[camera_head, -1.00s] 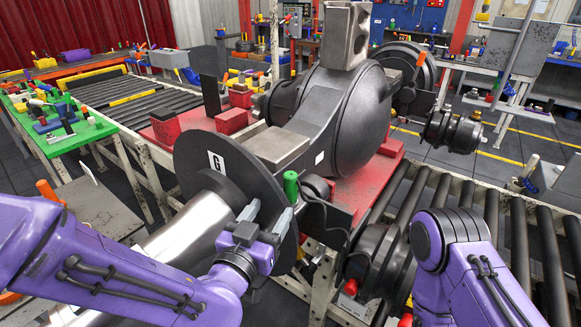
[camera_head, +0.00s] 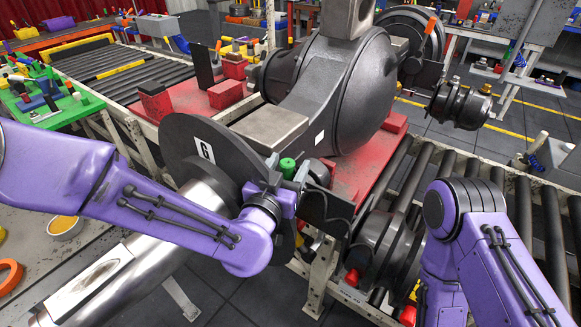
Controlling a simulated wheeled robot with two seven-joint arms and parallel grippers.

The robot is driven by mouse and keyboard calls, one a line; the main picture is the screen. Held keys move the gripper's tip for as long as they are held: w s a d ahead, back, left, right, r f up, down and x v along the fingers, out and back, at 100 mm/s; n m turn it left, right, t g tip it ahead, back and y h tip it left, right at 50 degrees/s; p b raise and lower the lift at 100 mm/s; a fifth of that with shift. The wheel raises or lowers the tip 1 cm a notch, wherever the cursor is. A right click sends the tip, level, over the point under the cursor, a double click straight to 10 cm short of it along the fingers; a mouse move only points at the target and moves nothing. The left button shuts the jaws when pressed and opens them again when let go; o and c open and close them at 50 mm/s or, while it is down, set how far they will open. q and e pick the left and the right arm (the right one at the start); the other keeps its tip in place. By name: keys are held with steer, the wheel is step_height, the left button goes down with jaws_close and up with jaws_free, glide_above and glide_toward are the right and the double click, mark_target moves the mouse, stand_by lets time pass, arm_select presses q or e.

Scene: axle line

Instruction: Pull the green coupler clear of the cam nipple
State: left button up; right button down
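The green coupler (camera_head: 288,166) stands upright beside the large dark disc marked G (camera_head: 185,140), in front of the red bed. Its lower part is hidden by my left gripper. The cam nipple cannot be made out and is hidden around the coupler's base. My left gripper (camera_head: 287,170) has come in from the left. Its grey fingers stand on either side of the coupler, seemingly with a little space between, so it looks open; contact is not clear. My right arm shows at the lower right, but its gripper is out of view.
A dark axle housing (camera_head: 345,95) sits on the red bed (camera_head: 370,165) just behind. A bright axle tube (camera_head: 130,260) runs to the lower left. A dark cylindrical part (camera_head: 385,240) and rollers (camera_head: 480,195) lie to the right. A black cable hangs near the coupler.

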arm_select(q)
steer(key=shift+s+r, duration=0.2)
steer(key=shift+s, duration=0.1)
jaws_close()
steer(key=shift+w+r, duration=0.1)
steer(key=shift+r, duration=0.4)
steer(key=s+d+r+b, duration=0.1)
steer(key=s+d+r, duration=0.2)
steer(key=s+r, duration=0.9)
steer(key=shift+s+d, duration=0.4)
steer(key=shift+s, duration=0.45)
